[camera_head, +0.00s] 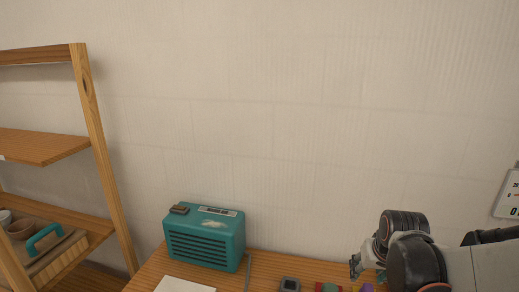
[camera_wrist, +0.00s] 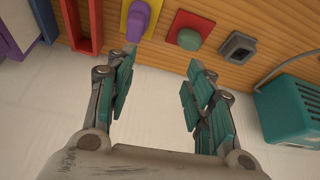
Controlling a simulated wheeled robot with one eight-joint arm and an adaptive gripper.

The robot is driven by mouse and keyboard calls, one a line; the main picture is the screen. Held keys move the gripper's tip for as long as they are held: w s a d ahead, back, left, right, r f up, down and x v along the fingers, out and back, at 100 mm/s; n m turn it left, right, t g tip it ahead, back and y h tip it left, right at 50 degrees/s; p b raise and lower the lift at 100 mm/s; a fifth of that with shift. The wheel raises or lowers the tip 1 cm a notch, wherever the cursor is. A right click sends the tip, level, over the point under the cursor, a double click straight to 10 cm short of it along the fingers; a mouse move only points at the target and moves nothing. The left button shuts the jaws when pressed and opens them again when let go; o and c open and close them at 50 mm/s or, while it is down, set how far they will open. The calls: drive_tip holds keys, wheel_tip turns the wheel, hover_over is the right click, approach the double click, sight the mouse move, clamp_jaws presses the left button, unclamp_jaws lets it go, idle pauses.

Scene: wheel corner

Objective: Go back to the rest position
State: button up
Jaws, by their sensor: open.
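My gripper (camera_wrist: 158,75) shows in the wrist view with its two teal-padded fingers spread wide and nothing between them. Beyond the fingertips lie the pale wall and the edge of a wooden table (camera_wrist: 160,53). In the head view my arm is at the lower right, folded above the table's right part. The gripper end (camera_head: 355,266) is partly seen there, close to the tabletop items.
A teal radio-like box (camera_head: 204,238) stands on the table against the wall. A wooden shelf (camera_head: 95,140) stands at left.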

drive_tip(key=s+a+r+n+t, duration=0.1)
drive_tip(key=s+a+r, duration=0.4)
drive_tip(key=s, duration=0.2)
drive_tip(key=s+a+r+n+t, duration=0.1)
drive_tip(key=s+a+r, duration=0.3)
drive_tip(key=s, duration=0.3)
drive_tip(key=shift+a+r+y, duration=0.4)
drive_tip(key=shift+a, duration=0.1)
